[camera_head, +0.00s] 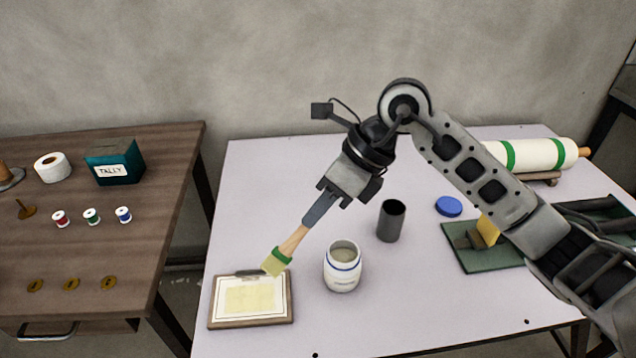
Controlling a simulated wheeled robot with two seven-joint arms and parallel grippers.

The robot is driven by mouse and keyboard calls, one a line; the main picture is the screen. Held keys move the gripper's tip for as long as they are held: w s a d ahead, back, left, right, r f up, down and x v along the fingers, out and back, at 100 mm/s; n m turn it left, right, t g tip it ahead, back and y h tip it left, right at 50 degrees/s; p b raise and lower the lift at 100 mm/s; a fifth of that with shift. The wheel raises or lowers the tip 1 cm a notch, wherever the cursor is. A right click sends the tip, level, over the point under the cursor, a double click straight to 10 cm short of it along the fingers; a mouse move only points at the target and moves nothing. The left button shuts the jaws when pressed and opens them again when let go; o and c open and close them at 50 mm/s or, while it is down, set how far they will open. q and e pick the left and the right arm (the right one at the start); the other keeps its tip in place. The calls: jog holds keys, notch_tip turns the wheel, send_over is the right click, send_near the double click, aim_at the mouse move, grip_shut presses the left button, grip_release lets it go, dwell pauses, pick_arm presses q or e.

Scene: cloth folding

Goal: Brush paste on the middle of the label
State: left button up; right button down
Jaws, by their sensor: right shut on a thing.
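My right gripper (315,215) is shut on the wooden handle of a brush (293,242), which tilts down to the left. The brush has a green band and pale yellow-green bristles. Its bristle end is over the back right part of a brown clipboard (212,318); I cannot tell whether it touches. A pale label (231,306) lies on the board, with a pale yellow patch over its middle. A white jar (342,277) with a blue stripe stands open to the right of the board, with pale contents. My left gripper is not in view.
A dark grey cup (391,221) and a blue lid (448,206) are right of the jar. A green mat (486,259) with a yellow block and a white roll (530,154) lie further right. A wooden side table (90,255) stands left, across a gap.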

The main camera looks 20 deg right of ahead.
jog(key=shift+r+p, duration=0.75)
jog(key=shift+r, duration=0.7)
